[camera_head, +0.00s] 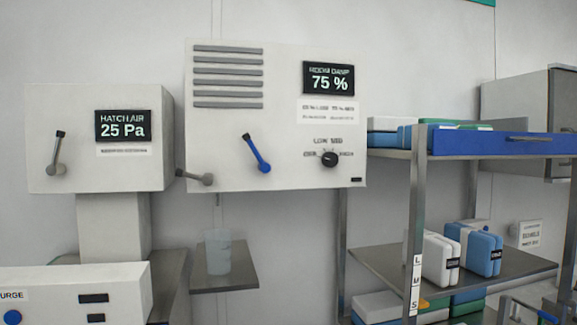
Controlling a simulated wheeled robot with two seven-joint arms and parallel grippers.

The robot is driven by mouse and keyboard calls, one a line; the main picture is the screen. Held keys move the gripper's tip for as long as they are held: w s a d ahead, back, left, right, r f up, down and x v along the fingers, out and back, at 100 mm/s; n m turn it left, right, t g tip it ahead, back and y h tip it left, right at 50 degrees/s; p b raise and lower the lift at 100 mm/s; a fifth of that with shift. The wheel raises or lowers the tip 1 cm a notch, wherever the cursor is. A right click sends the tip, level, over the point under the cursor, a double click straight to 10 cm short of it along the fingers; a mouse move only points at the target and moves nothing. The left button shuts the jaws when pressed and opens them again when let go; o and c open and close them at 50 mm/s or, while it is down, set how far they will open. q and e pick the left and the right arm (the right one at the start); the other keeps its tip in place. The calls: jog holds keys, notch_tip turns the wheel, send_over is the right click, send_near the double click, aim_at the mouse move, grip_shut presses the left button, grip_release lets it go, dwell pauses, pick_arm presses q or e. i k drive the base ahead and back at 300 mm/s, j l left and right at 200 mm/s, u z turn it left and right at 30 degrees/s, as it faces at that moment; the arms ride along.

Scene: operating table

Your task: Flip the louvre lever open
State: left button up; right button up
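A white wall box (285,130) with a "75 %" display (329,78) carries closely stacked grey louvre slats (228,77) at its upper left. Below them a blue lever (257,154) slants from a dark tip at upper left down to a round end at lower right. A grey lever (195,177) sticks out at the box's lower left edge, lying nearly level. No label shows which is the louvre lever. Neither of my grippers is in view.
A "25 Pa" box (60,105) with its own grey lever (57,153) is at left. A black knob (329,159) is on the louvre box. Below, a translucent cup (218,257) stands on a small shelf (240,278). A metal rack (415,200) holding cases is at right.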

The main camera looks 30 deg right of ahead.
aim_at(265, 167)
jog(key=z, duration=0.95)
